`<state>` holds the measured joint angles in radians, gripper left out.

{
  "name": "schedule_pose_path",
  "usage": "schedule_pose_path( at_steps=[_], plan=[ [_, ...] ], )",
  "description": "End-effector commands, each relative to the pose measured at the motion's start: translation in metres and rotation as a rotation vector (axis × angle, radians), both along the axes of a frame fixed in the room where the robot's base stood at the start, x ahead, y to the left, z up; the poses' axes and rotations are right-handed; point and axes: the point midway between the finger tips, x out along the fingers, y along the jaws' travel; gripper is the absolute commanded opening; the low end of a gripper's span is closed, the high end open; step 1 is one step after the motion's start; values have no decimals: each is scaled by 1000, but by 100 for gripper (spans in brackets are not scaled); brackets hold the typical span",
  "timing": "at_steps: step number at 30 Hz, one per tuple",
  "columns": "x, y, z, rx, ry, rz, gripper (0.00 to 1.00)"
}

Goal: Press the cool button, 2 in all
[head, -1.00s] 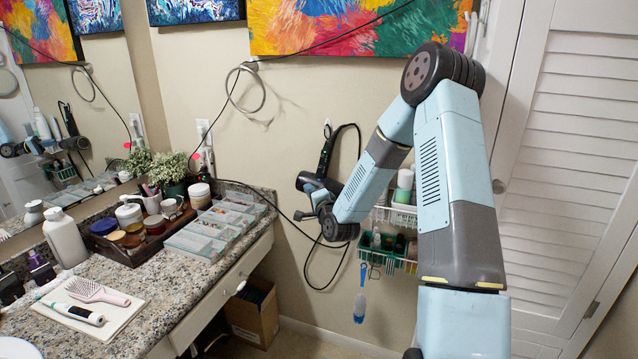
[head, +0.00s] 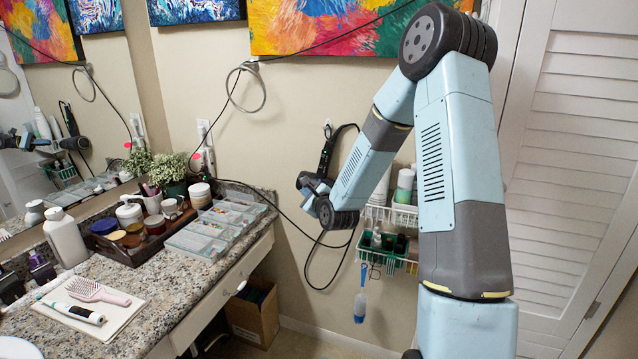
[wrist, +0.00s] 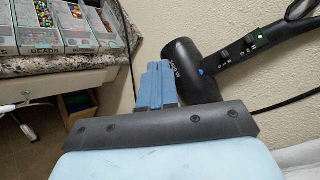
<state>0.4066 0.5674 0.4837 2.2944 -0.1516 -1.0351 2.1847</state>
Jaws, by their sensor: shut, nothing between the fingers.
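A black hair dryer (wrist: 191,70) hangs on the wall; in the head view, its dark handle (head: 327,150) shows behind my arm's end. In the wrist view, its handle runs to the upper right with two small switches (wrist: 250,43) and a green light. A small blue button (wrist: 200,72) sits where the handle meets the barrel; I cannot read a label on it. My gripper (wrist: 158,68) is shut and empty, its blue fingers just left of the barrel, partly over its edge. Contact cannot be told. In the head view, my gripper (head: 308,196) overlaps the dryer.
A granite counter (head: 140,290) holds bead boxes (head: 205,238), a tray of jars and a hairbrush at left. Wire baskets (head: 395,215) hang on the wall right of the dryer. Black cords loop along the wall. A cardboard box (head: 255,320) stands on the floor.

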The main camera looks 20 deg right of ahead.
Motion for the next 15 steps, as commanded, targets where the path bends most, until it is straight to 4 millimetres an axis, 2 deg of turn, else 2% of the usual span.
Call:
schedule_pose_path(
  at_steps=[10,15],
  plan=[
    [1,-1,0,0,0,0,0],
    [8,-6,-1,0,-1,-1,0]
  ],
)
